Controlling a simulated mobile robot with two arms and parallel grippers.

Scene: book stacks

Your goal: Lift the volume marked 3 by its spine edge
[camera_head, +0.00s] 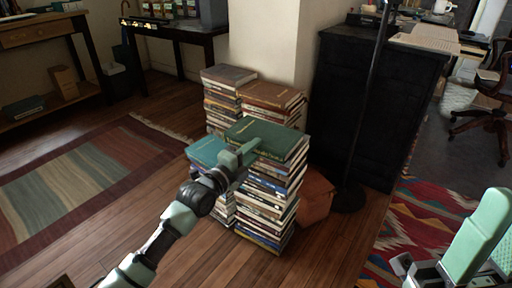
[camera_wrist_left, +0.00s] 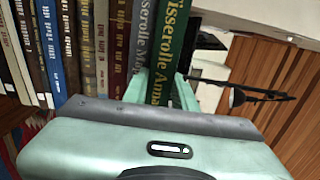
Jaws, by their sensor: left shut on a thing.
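A dark green book (camera_head: 272,136) lies flat on top of the front right stack. In the left wrist view the green book's spine (camera_wrist_left: 173,40) shows gold lettering; I can read no figure 3 on it. My left gripper (camera_head: 247,153) is at the spine side of this book, near its front left corner. It is shut on the book, with pale green fingers showing on both sides of the spine in the left wrist view. I cannot tell whether the book is clear of the stack. My right gripper (camera_head: 487,240) is at the lower right, partly cut off, away from the books.
A lower stack with a teal book (camera_head: 207,151) on top stands just left. Two more stacks (camera_head: 229,76) (camera_head: 271,96) stand behind, by the pillar. A black lamp pole (camera_head: 371,100) and black cabinet (camera_head: 352,110) stand to the right. The wooden floor at the front is open.

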